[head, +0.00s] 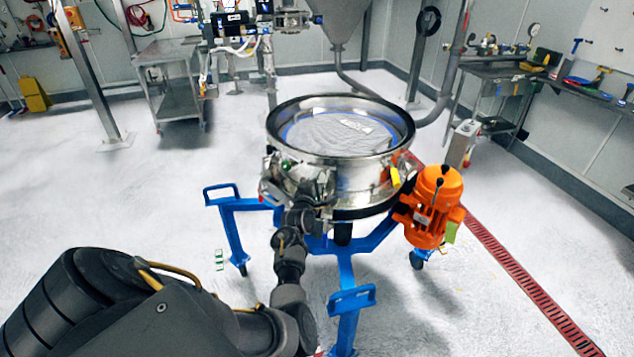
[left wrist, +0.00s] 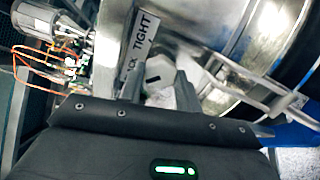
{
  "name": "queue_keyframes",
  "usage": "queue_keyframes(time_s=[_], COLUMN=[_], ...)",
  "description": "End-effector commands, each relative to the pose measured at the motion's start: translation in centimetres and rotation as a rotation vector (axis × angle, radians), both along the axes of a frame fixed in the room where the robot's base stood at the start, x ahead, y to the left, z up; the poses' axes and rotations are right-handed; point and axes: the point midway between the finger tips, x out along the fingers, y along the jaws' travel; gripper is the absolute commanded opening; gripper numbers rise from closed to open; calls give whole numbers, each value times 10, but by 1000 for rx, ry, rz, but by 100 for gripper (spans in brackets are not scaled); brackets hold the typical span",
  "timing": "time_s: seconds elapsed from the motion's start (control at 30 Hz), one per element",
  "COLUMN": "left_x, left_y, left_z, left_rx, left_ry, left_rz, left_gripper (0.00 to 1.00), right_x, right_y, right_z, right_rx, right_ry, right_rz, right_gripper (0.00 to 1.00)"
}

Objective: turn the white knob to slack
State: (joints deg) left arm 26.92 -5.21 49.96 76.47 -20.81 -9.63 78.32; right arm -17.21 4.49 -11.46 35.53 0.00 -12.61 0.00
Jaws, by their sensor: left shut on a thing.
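The white knob (left wrist: 160,70) shows in the left wrist view, with a short black mark on its face. A label plate (left wrist: 143,32) beside it reads "TIGHT", and the end of another word, "CK", shows lower down, partly covered by a finger. My left gripper (left wrist: 158,84) is shut on the knob, one finger on each side. In the head view my left gripper (head: 308,197) is at the near side of the round steel sifter (head: 341,180), and the knob is hidden there. My right gripper is in neither view.
The sifter stands on a blue wheeled frame (head: 345,295) with an orange motor (head: 437,205) at its right. A red floor grate (head: 520,275) runs along the right. A steel cart (head: 178,100) stands at the back left. The floor at the left is clear.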

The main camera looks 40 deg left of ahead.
Motion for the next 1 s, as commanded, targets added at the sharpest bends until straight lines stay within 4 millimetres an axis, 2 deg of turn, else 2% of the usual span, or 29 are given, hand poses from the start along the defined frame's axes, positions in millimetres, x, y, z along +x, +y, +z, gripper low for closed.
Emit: queue_keyframes(time_s=[0.03,0.17,0.43,0.57,0.8,1.0], left_x=[0,0,0,-7,-46,-80], left_y=[0,0,0,-3,-20,-34], left_z=[0,0,0,2,6,5], left_rx=[-2,-1,0,0,-2,-1], left_ry=[0,1,1,2,4,4], left_rz=[1,1,0,0,-1,0], left_gripper=[38,55,55,55,55,55], right_x=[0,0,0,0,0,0], right_y=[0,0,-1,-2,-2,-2], right_z=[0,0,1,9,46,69], right_rx=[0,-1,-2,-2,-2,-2], right_ry=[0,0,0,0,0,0], right_rz=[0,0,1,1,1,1], right_gripper=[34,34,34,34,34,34])
